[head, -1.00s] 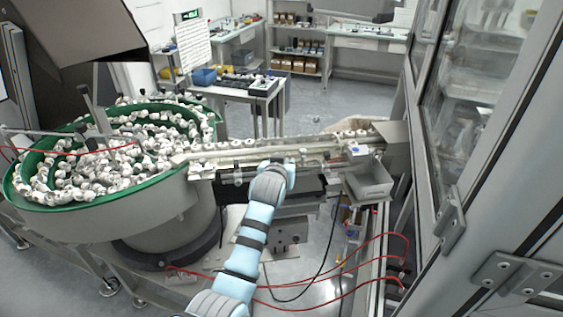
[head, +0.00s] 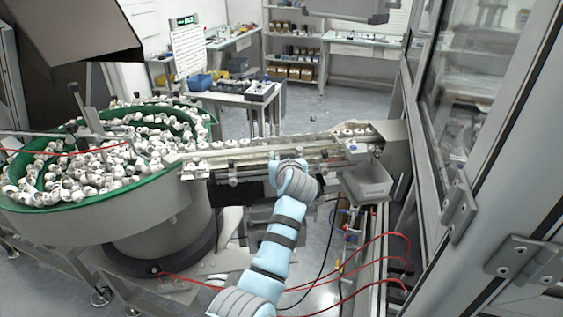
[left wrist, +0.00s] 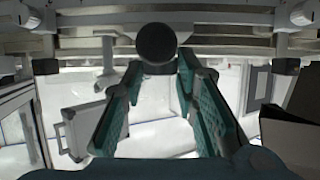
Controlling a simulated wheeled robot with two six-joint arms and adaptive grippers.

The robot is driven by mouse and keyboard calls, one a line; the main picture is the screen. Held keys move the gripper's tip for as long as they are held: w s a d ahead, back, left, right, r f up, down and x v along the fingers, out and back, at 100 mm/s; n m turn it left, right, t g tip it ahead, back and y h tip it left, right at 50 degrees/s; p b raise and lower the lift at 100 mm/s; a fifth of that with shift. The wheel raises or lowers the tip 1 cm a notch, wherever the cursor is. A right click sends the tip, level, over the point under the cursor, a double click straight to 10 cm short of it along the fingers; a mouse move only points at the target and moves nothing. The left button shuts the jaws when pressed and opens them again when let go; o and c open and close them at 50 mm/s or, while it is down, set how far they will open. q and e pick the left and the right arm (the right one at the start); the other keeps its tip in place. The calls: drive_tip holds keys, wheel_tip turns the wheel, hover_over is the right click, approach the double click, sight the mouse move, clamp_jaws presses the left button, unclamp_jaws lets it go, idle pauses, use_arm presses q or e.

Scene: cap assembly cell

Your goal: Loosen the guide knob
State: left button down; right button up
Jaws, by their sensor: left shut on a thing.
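The guide knob (left wrist: 156,43) is a round black knob in front of the rail in the left wrist view. The two teal-padded fingers of my left gripper (left wrist: 160,68) close in on it from both sides, with the knob between their tips. In the head view my left gripper (head: 274,163) is at the front of the feed rail (head: 250,153), mostly hidden by my light blue wrist. The knob cannot be made out in the head view. My right gripper is not in view.
A bowl feeder (head: 180,185) full of white caps stands at the left. A grey bin (head: 368,184) hangs at the rail's right end. Red hoses (head: 385,235) loop below it. A glazed machine frame (head: 480,215) closes off the right side.

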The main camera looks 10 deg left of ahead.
use_arm(q)
drive_tip(key=c, duration=1.3)
unclamp_jaws()
wheel_tip(320, 180, up, 10)
drive_tip(key=shift+f, duration=0.1)
